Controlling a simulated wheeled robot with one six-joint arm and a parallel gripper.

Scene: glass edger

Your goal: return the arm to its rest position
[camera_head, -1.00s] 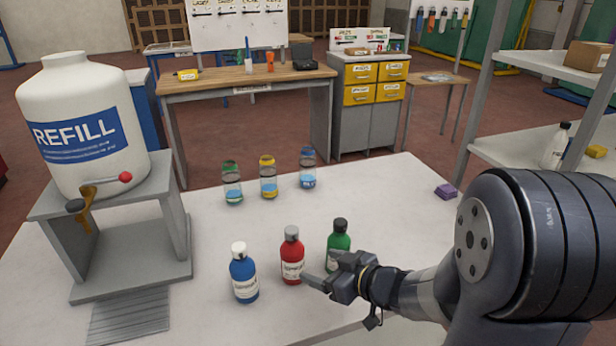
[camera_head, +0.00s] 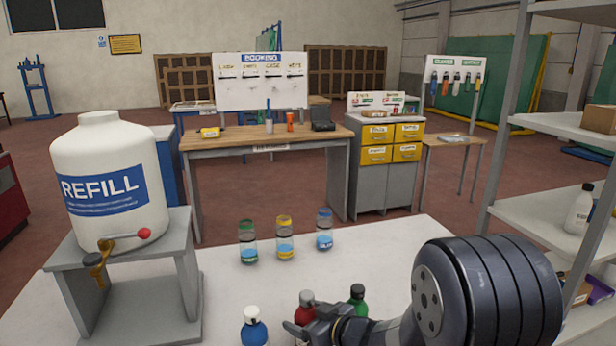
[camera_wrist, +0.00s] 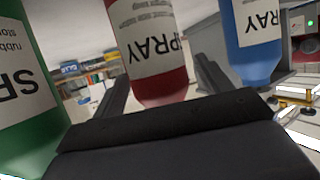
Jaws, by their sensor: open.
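My gripper (camera_head: 300,328) is low in the head view, at the end of my dark arm, in front of the red spray bottle (camera_head: 305,304). Its jaws are open. In the wrist view the two fingers (camera_wrist: 163,90) stand apart, with the red bottle (camera_wrist: 150,50) showing between and beyond them. I cannot tell whether they touch it. The green bottle (camera_wrist: 28,100) is close at the left of that view and the blue bottle (camera_wrist: 250,42) at the right. In the head view, the blue bottle (camera_head: 253,330) and green bottle (camera_head: 357,298) stand either side of the red one.
Three small jars (camera_head: 285,240) stand farther back on the white table (camera_head: 390,250). A big REFILL jug (camera_head: 110,190) on a grey stand (camera_head: 190,290) is at left. A shelf rack (camera_head: 540,195) stands at right, near my arm. The table's middle is clear.

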